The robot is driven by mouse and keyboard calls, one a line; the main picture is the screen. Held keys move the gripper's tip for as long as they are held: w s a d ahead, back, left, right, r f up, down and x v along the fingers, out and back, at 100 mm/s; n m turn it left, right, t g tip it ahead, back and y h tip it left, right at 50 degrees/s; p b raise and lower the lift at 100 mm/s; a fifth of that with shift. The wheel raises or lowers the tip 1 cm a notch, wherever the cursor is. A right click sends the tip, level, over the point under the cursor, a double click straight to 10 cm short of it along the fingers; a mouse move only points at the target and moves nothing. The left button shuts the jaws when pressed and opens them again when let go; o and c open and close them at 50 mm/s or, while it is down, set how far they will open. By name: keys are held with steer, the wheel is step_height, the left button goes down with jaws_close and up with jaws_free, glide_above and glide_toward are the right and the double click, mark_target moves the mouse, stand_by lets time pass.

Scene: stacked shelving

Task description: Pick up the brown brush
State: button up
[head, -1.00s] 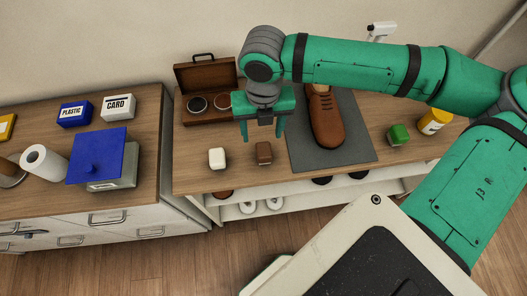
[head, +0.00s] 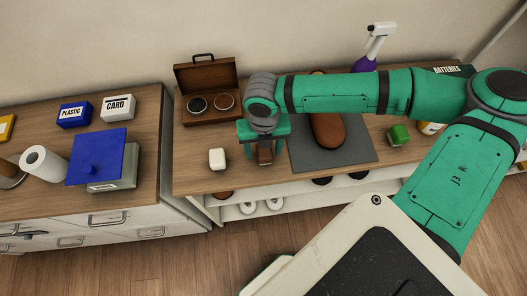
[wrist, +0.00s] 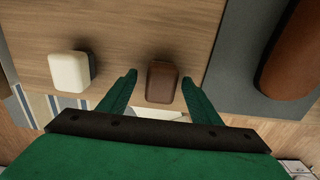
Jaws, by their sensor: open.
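The brown brush (head: 265,154) is a small brown block on the wooden table top, near its front edge. In the wrist view the brown brush (wrist: 162,80) lies between the tips of my fingers, with a gap on both sides. My gripper (head: 264,150) is open, green, and pointing down over the brush. In the wrist view my gripper (wrist: 160,85) has its two fingers on either side of the brush and holds nothing. The gripper hides part of the brush in the head view.
A white brush (head: 217,159) stands to the left. A brown shoe (head: 327,130) on a grey mat (head: 356,152) is to the right. A green-topped brush (head: 398,134) is further right. An open brown case (head: 207,75) stands behind. Shelves with shoes are below the front edge.

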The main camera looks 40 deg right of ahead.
steer(key=shift+s+f, duration=0.15)
steer(key=shift+s, duration=0.1)
steer(key=c, duration=1.2)
steer(key=shift+w, duration=0.1)
steer(key=shift+r, duration=0.4)
step_height(320, 180, up, 2)
steer(key=shift+r, duration=0.1)
steer(key=a+r, duration=0.3)
steer(key=a, duration=0.1)
steer(key=a+r, duration=0.3)
steer(key=a, duration=0.2)
steer(key=a+r, duration=0.4)
steer(key=a, duration=0.1)
steer(key=shift+w, duration=0.15)
